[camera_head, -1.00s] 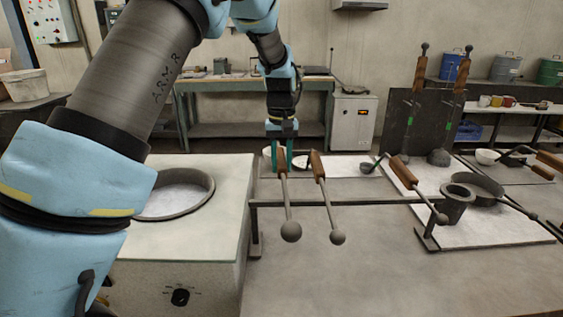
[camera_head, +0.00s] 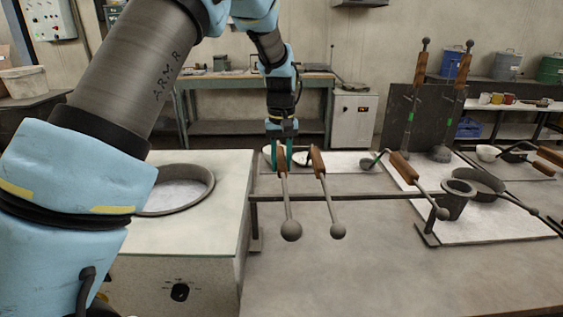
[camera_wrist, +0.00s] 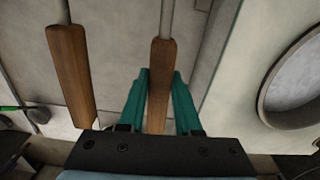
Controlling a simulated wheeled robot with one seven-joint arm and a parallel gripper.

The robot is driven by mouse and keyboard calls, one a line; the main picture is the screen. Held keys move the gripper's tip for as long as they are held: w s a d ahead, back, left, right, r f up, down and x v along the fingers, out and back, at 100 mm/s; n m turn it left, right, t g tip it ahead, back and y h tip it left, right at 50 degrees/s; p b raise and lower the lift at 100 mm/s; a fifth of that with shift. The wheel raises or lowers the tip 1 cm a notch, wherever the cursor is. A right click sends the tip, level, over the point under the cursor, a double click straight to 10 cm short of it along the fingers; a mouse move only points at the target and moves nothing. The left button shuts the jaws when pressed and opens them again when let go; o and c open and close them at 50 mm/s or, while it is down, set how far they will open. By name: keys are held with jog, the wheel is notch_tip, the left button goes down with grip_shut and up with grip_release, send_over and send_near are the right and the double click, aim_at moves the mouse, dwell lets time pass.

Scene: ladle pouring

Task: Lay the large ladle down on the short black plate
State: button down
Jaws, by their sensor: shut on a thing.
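My gripper (camera_head: 281,157) has its green fingers around the brown wooden handle of the left hanging ladle (camera_head: 291,230), whose round end looks the larger of the two. In the wrist view, this handle (camera_wrist: 160,85) is between the fingers (camera_wrist: 160,100). The ladle's rod points down to its ball-like end at the front of the dark rack bar. A second, smaller ladle (camera_head: 338,231) hangs just right of it; its handle also shows in the wrist view (camera_wrist: 72,80). I cannot tell which surface is the short black plate.
A pale furnace box with a round opening (camera_head: 180,190) stands at the left. The dark rack bar (camera_head: 370,197) crosses the grey table. A dark cup (camera_head: 457,199), a pan (camera_head: 478,183) and another ladle (camera_head: 404,168) are at the right. The front table is clear.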

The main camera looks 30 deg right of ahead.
jog(key=c, duration=0.6)
grip_release()
jog(key=shift+o, duration=0.4)
jog(key=shift+f, duration=0.1)
notch_tip(320, 180, up, 10)
jog(key=shift+r+b, duration=0.25)
jog(key=shift+b, duration=0.8)
notch_tip(320, 180, up, 8)
jog(key=p, duration=0.6)
jog(key=shift+f+p, duration=0.25)
jog(key=shift+p, duration=0.1)
